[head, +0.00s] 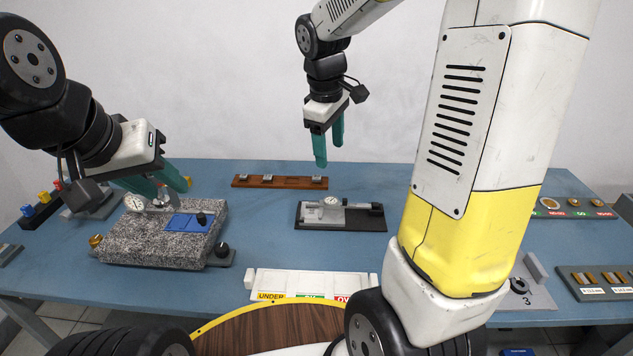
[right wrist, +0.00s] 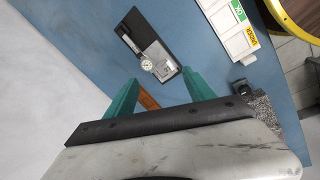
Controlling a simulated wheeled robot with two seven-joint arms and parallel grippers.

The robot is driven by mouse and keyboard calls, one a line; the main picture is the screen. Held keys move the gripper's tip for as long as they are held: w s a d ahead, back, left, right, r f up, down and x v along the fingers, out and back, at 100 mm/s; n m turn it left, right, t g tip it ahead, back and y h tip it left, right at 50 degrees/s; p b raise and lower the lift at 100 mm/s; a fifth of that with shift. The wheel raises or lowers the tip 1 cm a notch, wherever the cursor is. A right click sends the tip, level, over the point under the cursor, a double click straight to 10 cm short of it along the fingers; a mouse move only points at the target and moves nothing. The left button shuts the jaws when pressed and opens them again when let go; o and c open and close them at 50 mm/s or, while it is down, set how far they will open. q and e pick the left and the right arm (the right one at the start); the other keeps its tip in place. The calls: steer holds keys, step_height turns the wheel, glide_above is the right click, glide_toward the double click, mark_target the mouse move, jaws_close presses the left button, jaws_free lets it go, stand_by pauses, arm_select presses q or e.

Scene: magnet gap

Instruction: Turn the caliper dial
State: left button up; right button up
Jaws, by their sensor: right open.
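The silver caliper (head: 345,207) lies on a black base plate (head: 366,222) in the middle of the blue table. Its round white dial (head: 331,201) faces up; the dial (right wrist: 147,65) also shows in the right wrist view. My right gripper (head: 329,153) is open and empty, fingers pointing down, above and behind the caliper. In the right wrist view the caliper lies beyond the spread fingertips (right wrist: 158,90), apart from them. My left gripper (head: 166,190) is at a dial gauge stand (head: 135,203) on the left; whether its fingers grip part of it is unclear.
A speckled granite block (head: 150,240) with a blue plate (head: 188,222) is under my left gripper. A wooden strip (head: 280,182) lies behind the caliper. A white labelled tray (head: 310,283) is in front. My right arm covers the table right of the caliper.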

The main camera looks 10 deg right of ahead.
mark_target(330, 200)
steer(key=w+f+n+g+h, duration=0.25)
steer(key=w+f+n, duration=0.45)
steer(key=w+f, duration=0.6)
steer(key=shift+h, duration=0.35)
steer(key=shift+s+a+x, duration=0.15)
steer(key=shift+s+x, duration=0.1)
steer(key=shift+x, duration=1.3)
steer(key=shift+s+a+x, duration=0.15)
steer(key=shift+s+x, duration=0.15)
steer(key=shift+x, duration=1.3)
steer(key=shift+s+a+x, duration=0.15)
steer(key=shift+s+x, duration=0.1)
steer(key=shift+x, duration=1.3)
steer(key=shift+f, duration=0.15)
jaws_close()
steer(key=shift+w, duration=0.1)
steer(key=m+g, duration=0.1)
steer(key=m, duration=0.2)
steer(key=shift+w, duration=0.1)
steer(key=shift+w+d+m+g+y, duration=0.1)
steer(key=shift+m+g+y, duration=0.25)
steer(key=shift+m, duration=0.65)
steer(key=shift+w+m+g+y, duration=0.1)
steer(key=shift+m+g+y, duration=0.2)
steer(key=shift+m, duration=0.7)
